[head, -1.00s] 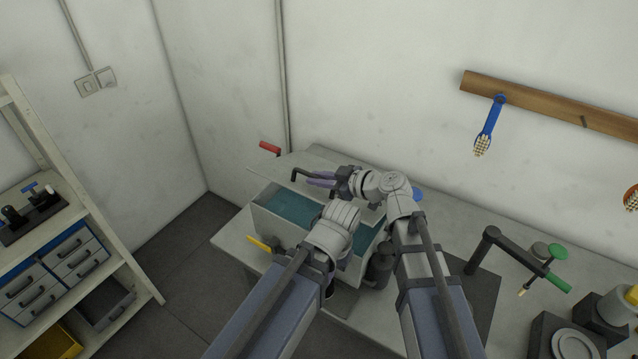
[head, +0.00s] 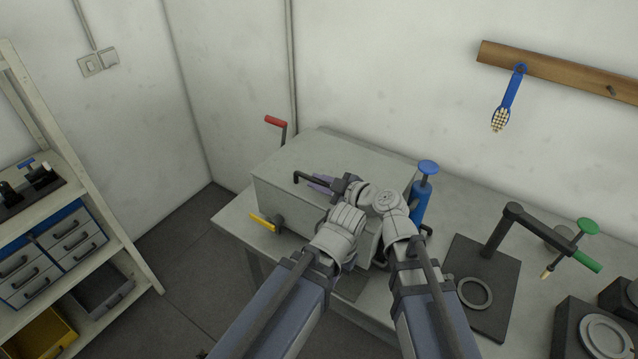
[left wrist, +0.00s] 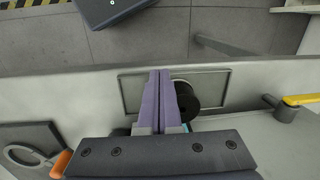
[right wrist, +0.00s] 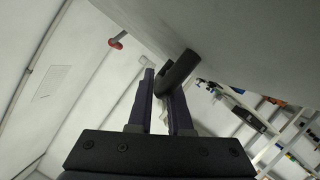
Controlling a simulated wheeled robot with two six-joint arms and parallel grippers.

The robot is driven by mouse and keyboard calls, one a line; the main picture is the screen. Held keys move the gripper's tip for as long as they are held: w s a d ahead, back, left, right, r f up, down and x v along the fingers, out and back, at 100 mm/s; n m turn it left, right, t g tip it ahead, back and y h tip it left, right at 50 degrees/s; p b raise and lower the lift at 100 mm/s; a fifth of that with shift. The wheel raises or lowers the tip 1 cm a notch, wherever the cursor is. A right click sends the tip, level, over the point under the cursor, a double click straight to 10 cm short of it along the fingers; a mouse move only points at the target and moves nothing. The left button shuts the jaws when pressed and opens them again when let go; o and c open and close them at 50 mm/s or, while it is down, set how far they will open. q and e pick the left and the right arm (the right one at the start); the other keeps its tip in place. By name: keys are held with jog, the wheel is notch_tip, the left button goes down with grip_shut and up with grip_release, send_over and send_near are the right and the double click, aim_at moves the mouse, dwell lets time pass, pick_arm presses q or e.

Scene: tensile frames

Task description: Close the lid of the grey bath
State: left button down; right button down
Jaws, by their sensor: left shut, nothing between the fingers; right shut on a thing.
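The grey bath (head: 282,207) stands on the bench with its lid (head: 345,158) lying over the top; no water shows. I cannot tell whether a thin gap is left at the rim. My right gripper (head: 318,182) is shut on the lid's dark bar handle (head: 299,177), near the lid's front edge. The right wrist view also shows the handle (right wrist: 178,72) at the fingers, beside the lid's grey surface (right wrist: 240,35). My left gripper (left wrist: 163,76) is shut and empty by the bath's front wall, near a black round knob (left wrist: 187,97); my arms hide it in the head view.
A yellow-handled tap (head: 263,222) sticks out at the bath's front left, and a red lever (head: 276,122) stands behind it. A blue bottle-like tool (head: 421,200) stands close to the bath's right. A black press stand (head: 497,250) is farther right. A shelf (head: 110,205) is at left.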

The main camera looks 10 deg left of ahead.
jog(key=shift+s+f, duration=0.15)
jog(key=shift+f, duration=0.25)
jog(key=c, duration=0.8)
grip_release()
jog(key=shift+c, duration=0.2)
jog(key=shift+r, duration=0.1)
notch_tip(320, 180, up, 10)
jog(key=p, duration=0.9)
jog(key=shift+p, duration=0.3)
